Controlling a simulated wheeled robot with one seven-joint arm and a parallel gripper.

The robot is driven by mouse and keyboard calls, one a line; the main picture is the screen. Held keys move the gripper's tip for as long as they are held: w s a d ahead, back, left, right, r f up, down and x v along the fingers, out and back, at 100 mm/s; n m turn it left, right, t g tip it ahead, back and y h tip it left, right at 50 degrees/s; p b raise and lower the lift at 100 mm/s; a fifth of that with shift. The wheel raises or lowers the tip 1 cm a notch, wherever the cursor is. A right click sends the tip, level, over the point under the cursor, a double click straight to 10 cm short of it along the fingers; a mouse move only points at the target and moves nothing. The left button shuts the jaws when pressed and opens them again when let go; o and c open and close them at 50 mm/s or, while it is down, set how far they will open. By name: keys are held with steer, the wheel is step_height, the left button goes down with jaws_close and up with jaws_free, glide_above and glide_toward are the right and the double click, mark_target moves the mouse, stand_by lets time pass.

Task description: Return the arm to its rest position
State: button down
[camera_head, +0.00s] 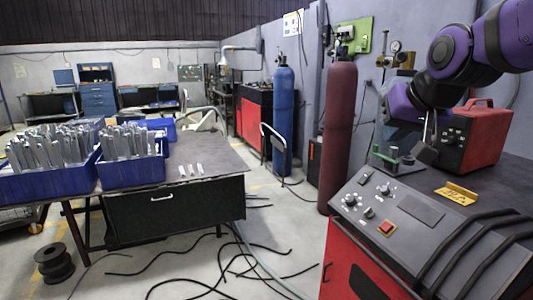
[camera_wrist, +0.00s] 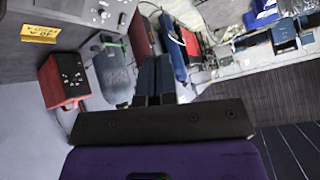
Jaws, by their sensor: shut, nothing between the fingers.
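My purple and black arm (camera_head: 460,55) reaches in from the upper right in the head view, bent and raised above the dark bench top on the right. My gripper (camera_wrist: 155,75) shows in the wrist view with its two dark fingers together and nothing between them. In the head view its end is small and dark, and the fingers are hard to make out. Galvanized brackets (camera_head: 50,148) stand packed in a blue bin (camera_head: 50,185), and more fill a second blue bin (camera_head: 132,172).
A red machine (camera_head: 487,138) stands close to my arm on the right. A control panel (camera_head: 405,205) with black cables and a yellow sign (camera_head: 456,193) are below. A dark red cylinder (camera_head: 338,135) and blue cylinder (camera_head: 283,120) stand centrally. Cables lie across the floor.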

steer(key=s+d+f+g, duration=0.1)
steer(key=s+d+f, duration=0.2)
steer(key=s, duration=0.6)
steer(key=s+d+f+n+g+h, duration=0.1)
steer(key=s+d+f, duration=0.1)
steer(key=s, duration=0.8)
steer(key=shift+s+d+f+g, duration=0.3)
steer(key=shift+d+f+g, duration=0.1)
steer(key=shift+d, duration=0.2)
